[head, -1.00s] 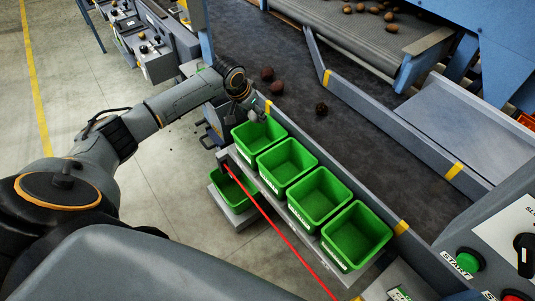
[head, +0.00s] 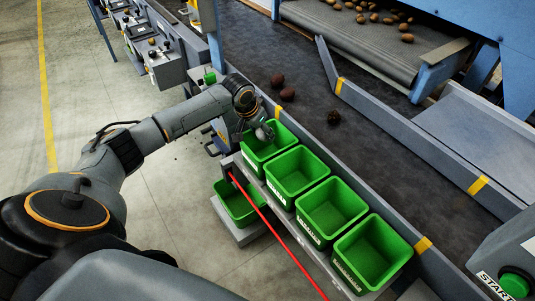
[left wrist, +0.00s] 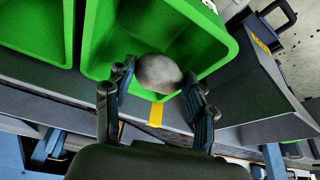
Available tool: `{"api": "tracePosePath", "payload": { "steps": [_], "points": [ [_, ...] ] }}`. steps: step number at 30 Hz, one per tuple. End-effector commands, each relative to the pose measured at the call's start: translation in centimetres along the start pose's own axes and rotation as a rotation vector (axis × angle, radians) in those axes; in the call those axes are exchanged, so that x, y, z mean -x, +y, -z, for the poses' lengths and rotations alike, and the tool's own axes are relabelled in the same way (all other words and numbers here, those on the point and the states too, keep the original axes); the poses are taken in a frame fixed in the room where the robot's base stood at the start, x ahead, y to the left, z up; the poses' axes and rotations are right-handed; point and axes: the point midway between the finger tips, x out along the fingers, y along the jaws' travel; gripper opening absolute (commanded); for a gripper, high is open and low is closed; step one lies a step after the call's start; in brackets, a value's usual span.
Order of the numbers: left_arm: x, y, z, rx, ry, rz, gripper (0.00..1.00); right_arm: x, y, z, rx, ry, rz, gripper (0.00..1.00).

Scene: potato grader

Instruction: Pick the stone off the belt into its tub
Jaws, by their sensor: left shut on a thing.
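My left gripper (head: 262,130) is over the farthest green tub (head: 256,157) in the row beside the belt. In the left wrist view the gripper (left wrist: 158,92) is shut on a smooth grey stone (left wrist: 158,73), which sits between its fingers. Below and beyond the stone, the inside of that green tub (left wrist: 210,35) shows. The stone also shows as a pale grey lump in the head view (head: 266,132), above the tub. Whether it touches the tub cannot be told. The dark belt (head: 300,70) runs just behind the tubs. My right gripper is not in view.
Several more green tubs (head: 297,171) stand in a row toward the front right. One green tub (head: 238,203) sits lower, beside a red bar (head: 280,235). Dark lumps (head: 288,94) lie on the belt. A low rail with yellow marks (head: 425,243) separates belt and tubs.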

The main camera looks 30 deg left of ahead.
Motion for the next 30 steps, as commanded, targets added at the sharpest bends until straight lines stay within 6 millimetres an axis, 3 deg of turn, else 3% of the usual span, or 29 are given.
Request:
{"api": "tracePosePath", "payload": {
  "steps": [2, 3, 6, 19, 30],
  "points": [
    [0.1, 0.0, 0.1, 0.000, 0.001, 0.000, 0.20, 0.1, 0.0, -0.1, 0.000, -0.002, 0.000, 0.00],
    [0.1, 0.0, 0.1, 0.000, 0.001, 0.000, 0.63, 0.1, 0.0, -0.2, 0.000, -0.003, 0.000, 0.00],
    [0.1, 0.0, 0.1, 0.000, 0.001, 0.000, 0.81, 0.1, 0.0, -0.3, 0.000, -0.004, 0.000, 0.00],
    [0.8, 0.0, 0.1, 0.001, 0.002, 0.000, 0.81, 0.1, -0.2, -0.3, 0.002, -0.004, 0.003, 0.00],
    [8.2, -0.1, 0.1, -0.001, 0.003, 0.001, 0.81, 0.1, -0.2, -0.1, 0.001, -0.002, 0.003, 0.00]
  ]
}}
